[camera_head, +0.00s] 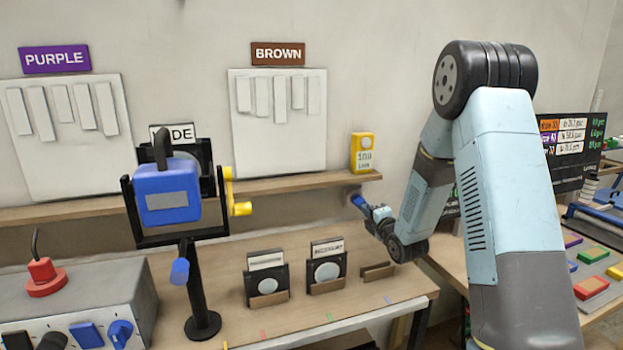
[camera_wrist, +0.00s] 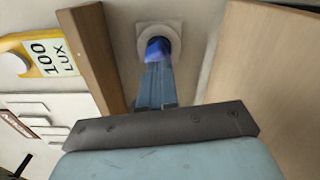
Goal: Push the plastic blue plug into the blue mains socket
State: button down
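My gripper (camera_head: 372,210) reaches to the wall just under the shelf. In the wrist view its fingers (camera_wrist: 158,66) are close together on a blue plug (camera_wrist: 157,48); the plug also shows in the head view (camera_head: 358,201). The plug points into a round white fitting (camera_wrist: 146,36) on the wall; how deep it sits is hidden. A grey box (camera_head: 90,291) at lower left carries a blue square cover (camera_head: 87,335) and a blue round fitting (camera_head: 121,333). I cannot tell which blue part is the mains socket.
The wooden shelf (camera_head: 290,188) runs above my gripper, with a yellow lux meter (camera_head: 362,153) on it. Holders with round discs (camera_head: 327,272) stand on the bench below. A blue device (camera_head: 168,193) on a black stand is at left. A red plug (camera_head: 42,270) stands on the grey box.

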jog(key=shift+x, duration=0.85)
dwell(0.4)
jog(key=shift+s+d, duration=0.1)
jog(key=shift+s, duration=0.05)
jog(key=shift+v, duration=1.9)
